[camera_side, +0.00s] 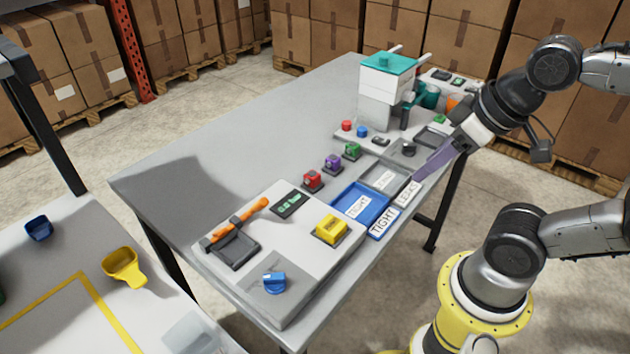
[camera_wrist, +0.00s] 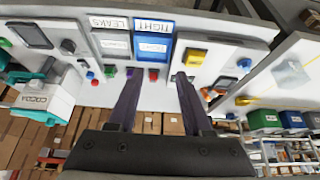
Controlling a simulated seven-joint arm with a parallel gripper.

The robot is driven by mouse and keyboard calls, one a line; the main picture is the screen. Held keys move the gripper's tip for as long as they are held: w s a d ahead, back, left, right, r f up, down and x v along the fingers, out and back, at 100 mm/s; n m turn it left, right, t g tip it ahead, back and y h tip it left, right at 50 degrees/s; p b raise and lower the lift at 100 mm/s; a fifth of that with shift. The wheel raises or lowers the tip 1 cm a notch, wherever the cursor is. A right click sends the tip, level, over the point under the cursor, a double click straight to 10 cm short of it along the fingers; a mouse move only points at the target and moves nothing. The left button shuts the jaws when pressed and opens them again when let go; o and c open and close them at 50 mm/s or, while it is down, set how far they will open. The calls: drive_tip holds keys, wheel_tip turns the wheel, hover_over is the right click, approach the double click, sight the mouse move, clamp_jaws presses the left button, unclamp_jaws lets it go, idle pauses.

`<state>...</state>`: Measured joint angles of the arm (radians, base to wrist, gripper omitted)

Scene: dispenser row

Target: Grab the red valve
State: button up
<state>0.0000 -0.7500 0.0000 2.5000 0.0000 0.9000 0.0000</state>
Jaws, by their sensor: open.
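The red valve (camera_side: 313,181) sits on a small dark base on the grey table, at the near end of a row with a purple valve (camera_side: 333,163) and a green valve (camera_side: 352,150). In the wrist view the red valve (camera_wrist: 153,75) shows between my fingertips in the picture, but beyond them. My gripper (camera_side: 418,176) is open and empty, its purple fingers above the table's right edge near the trays. It is apart from the red valve, to the right of it in the side view. The wrist view shows both fingers (camera_wrist: 157,77) spread.
A blue TIGHT tray (camera_side: 340,207) and a grey LEAKS tray (camera_side: 372,188) lie between my gripper and the valves. A panel holds an orange-handled hammer (camera_side: 240,219), a yellow block (camera_side: 331,229) and a blue knob (camera_side: 274,282). A teal-topped dispenser (camera_side: 386,82) stands behind. The table's left side is clear.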

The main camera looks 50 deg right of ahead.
drive_tip(key=o, duration=0.4)
drive_tip(key=shift+c, duration=0.2)
drive_tip(key=w+r+n, duration=0.6)
drive_tip(key=n, duration=0.4)
drive_tip(key=n+g, duration=0.6)
drive_tip(key=n, duration=0.1)
hover_over(312, 174)
drive_tip(key=f, duration=1.7)
drive_tip(key=shift+s+a, duration=0.3)
drive_tip(key=shift+w+d+f, duration=0.15)
drive_tip(key=shift+f, duration=1.45)
drive_tip(key=shift+w+d+f, duration=0.15)
drive_tip(key=shift+f, duration=1.45)
